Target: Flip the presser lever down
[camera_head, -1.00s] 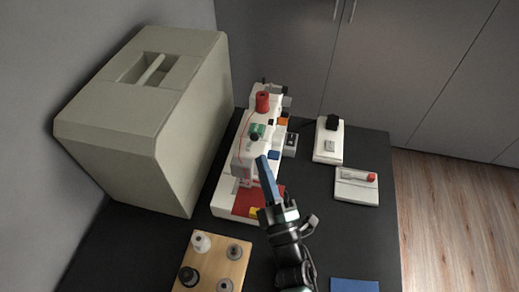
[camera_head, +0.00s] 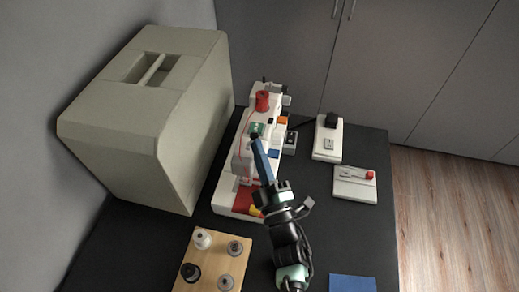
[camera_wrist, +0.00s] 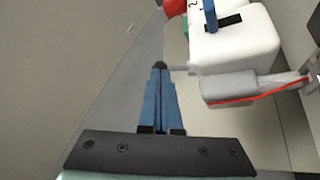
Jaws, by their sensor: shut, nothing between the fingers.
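The white sewing machine (camera_head: 247,172) stands on the dark table beside the large beige case. In the wrist view, its white head (camera_wrist: 245,45) has a blue tab (camera_wrist: 210,16) in a black slot.
The beige case (camera_head: 150,110) stands close on the left. A wooden board (camera_head: 212,262) with several spools lies in front. A foot pedal (camera_head: 327,138), a small white tray (camera_head: 355,184) and a blue mat (camera_head: 352,284) lie on the right. The table between is clear.

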